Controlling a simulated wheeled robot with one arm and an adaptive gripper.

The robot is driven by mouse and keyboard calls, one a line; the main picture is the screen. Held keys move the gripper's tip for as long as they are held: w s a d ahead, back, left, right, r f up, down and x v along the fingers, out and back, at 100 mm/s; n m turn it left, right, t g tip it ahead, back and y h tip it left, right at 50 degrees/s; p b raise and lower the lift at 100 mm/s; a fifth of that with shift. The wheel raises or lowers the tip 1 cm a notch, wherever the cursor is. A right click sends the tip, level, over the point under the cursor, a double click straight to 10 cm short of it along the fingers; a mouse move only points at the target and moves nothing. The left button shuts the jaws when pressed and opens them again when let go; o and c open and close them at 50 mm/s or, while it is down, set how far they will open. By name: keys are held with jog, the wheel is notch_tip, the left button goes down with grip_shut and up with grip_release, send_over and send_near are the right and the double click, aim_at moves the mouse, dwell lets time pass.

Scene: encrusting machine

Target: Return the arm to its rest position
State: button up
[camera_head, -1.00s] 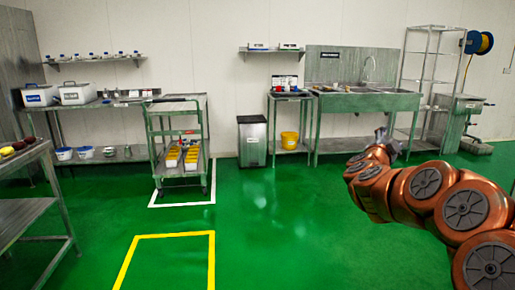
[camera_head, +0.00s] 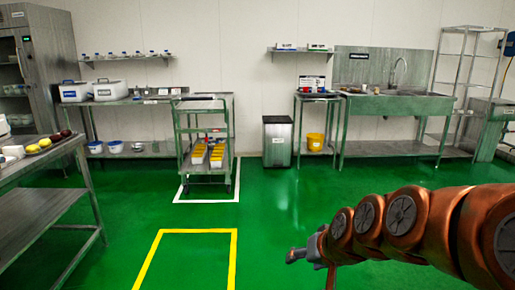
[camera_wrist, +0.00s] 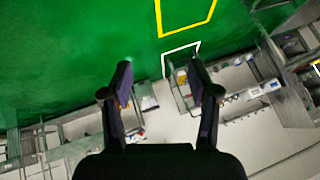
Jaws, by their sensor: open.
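My copper-coloured arm reaches in from the right edge of the head view. My gripper (camera_head: 296,256) is at its left end, low over the green floor and to the right of the yellow floor outline. In the wrist view my gripper (camera_wrist: 162,82) shows two dark fingers spread apart with nothing between them. The wrist view is tilted, with the floor at the top and the room's back wall below. The gripper touches no object.
A metal trolley (camera_head: 178,150) with yellow-filled trays stands at the back in a white floor outline. A steel table (camera_head: 45,195) is at the left. A bin (camera_head: 277,141), a yellow bucket (camera_head: 315,142) and a sink unit (camera_head: 392,106) line the back wall. The middle floor is clear.

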jog(key=s+d+f+n+g+h, duration=0.15)
jog(key=s+d+f+g, duration=0.3)
jog(key=s, duration=0.95)
jog(key=s+d+f+m+g+h, duration=0.1)
jog(key=s+d+f+g+h, duration=0.3)
jog(key=s, duration=1.1)
notch_tip(320, 180, up, 21)
jog(key=a+y+p, duration=0.1)
jog(key=y+p, duration=0.1)
jog(key=p, duration=1.6)
jog(key=shift+a+f, duration=0.15)
jog(key=shift+a, duration=0.05)
jog(key=shift+n, duration=0.25)
